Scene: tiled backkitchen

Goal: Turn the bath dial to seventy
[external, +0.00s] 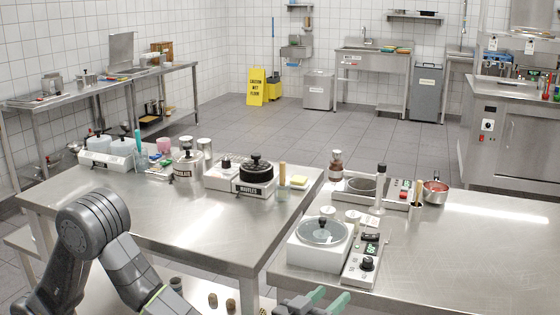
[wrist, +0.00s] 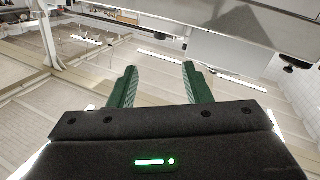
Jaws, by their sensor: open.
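The bath (external: 299,254) is a white box with a round glass lid and black knob, near the front left corner of the right steel table. Beside its right side is a control panel (external: 355,273) with a small dark display (external: 371,248) and a black dial (external: 367,264). The dial's setting is too small to read. My gripper (external: 328,299) is at the bottom edge of the external view, in front of and below the panel, apart from the dial. Its green fingers are spread and empty in the wrist view (wrist: 158,72), where the dial does not show.
A waffle maker (external: 256,178) is on the left table. The right table's front right (external: 480,260) is clear.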

